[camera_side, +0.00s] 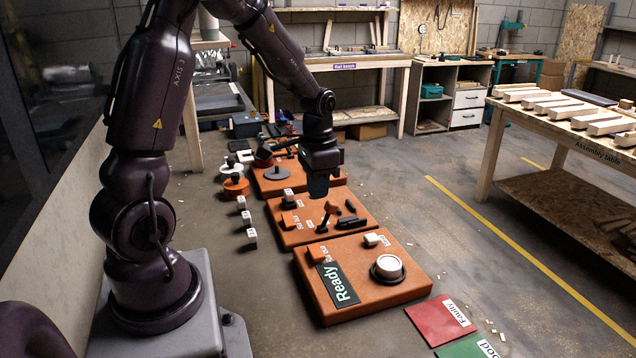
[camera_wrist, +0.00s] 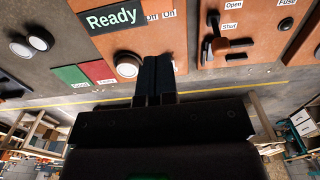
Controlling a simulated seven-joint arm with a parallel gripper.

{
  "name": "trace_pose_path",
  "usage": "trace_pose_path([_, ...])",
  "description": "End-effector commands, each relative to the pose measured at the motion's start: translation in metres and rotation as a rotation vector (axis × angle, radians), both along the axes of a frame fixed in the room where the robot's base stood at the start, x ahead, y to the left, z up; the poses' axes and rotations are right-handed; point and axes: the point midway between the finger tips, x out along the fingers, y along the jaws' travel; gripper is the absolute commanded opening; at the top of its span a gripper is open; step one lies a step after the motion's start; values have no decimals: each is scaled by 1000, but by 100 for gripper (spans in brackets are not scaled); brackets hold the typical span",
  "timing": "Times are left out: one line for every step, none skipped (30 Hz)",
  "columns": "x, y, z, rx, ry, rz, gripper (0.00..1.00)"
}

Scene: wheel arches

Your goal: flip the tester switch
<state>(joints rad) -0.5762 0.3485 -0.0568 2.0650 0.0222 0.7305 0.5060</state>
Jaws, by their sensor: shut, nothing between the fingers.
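The tester is an orange panel (camera_side: 345,312) nearest the side camera, with a dark "Ready" display (camera_side: 338,284) and a round white button (camera_side: 388,265). A small orange part (camera_side: 316,253) with white labels sits at its far left corner, and a small white block (camera_side: 374,240) at its far edge. In the wrist view "Off" and "On" labels (camera_wrist: 160,15) show beside the display; I cannot clearly make out the switch lever. My gripper (camera_side: 319,194) is shut and empty, pointing down above the panels. Its fingers (camera_wrist: 154,62) cover part of the tester in the wrist view.
A third panel (camera_side: 305,184) is farther back. Small white blocks (camera_side: 247,218) line the left. Red (camera_side: 440,318) and green (camera_side: 478,347) mats lie at front right. Floor to the right is open.

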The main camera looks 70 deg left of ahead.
Motion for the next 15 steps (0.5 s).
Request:
trace_pose_path([0,0,5,1,-1,0,0])
trace_pose_path([0,0,7,1,-1,0,0])
trace_pose_path([0,0,8,1,-1,0,0])
trace_pose_path([0,0,9,0,-1,0,0])
trace_pose_path([0,0,10,0,0,0,0])
trace_pose_path([0,0,10,0,0,0,0])
trace_pose_path([0,0,10,0,1,0,0])
trace_pose_path([0,0,10,-1,1,0,0])
trace_pose_path([0,0,10,-1,1,0,0])
trace_pose_path([0,0,10,-1,1,0,0])
trace_pose_path([0,0,10,-1,1,0,0])
trace_pose_path([0,0,10,-1,1,0,0])
trace_pose_path([0,0,10,-1,1,0,0])
trace_pose_path([0,-1,10,-1,1,0,0])
trace_pose_path([-2,-3,10,-2,1,-1,0])
